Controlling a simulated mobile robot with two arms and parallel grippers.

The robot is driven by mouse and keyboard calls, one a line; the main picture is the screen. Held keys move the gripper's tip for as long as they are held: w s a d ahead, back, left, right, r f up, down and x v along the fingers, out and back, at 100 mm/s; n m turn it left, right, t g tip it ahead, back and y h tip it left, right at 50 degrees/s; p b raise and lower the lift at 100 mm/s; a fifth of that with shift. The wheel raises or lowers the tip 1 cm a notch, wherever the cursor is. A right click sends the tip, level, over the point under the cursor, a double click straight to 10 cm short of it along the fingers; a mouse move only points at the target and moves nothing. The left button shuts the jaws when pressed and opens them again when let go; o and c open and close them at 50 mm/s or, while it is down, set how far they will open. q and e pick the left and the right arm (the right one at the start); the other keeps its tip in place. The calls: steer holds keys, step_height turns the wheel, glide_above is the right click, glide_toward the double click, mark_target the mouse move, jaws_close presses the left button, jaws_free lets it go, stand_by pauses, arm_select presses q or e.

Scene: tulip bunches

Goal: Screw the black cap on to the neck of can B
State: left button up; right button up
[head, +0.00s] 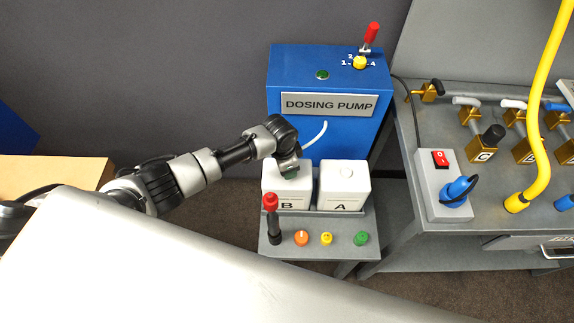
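Can B (287,203) is a white can marked B, standing on the left of a grey shelf in front of the dosing pump. My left gripper (289,172) points down over the top of can B. The wrist and fingers cover the can's neck. A small dark greenish patch shows at the fingertips, but I cannot tell whether it is the black cap or part of the gripper. I cannot make out the black cap anywhere else. My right gripper is not in view.
White can A (342,195) stands close to the right of can B. A red-topped black lever (272,215) and coloured knobs (326,238) are in front. The blue dosing pump (290,80) stands behind, and a grey bench (480,185) with valves and a yellow hose (540,110) is at right.

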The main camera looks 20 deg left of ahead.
arm_select(q)
steer(key=m+b, duration=0.1)
steer(key=m, duration=0.2)
steer(key=shift+f, duration=0.1)
steer(key=shift+m+g, duration=0.3)
steer(key=shift+m, duration=0.8)
steer(key=m+b, duration=0.1)
steer(key=m, duration=0.2)
steer(key=shift+w+b, duration=0.1)
steer(key=shift+b, duration=0.2)
steer(key=shift+m+g, duration=0.3)
steer(key=shift+m, duration=0.8)
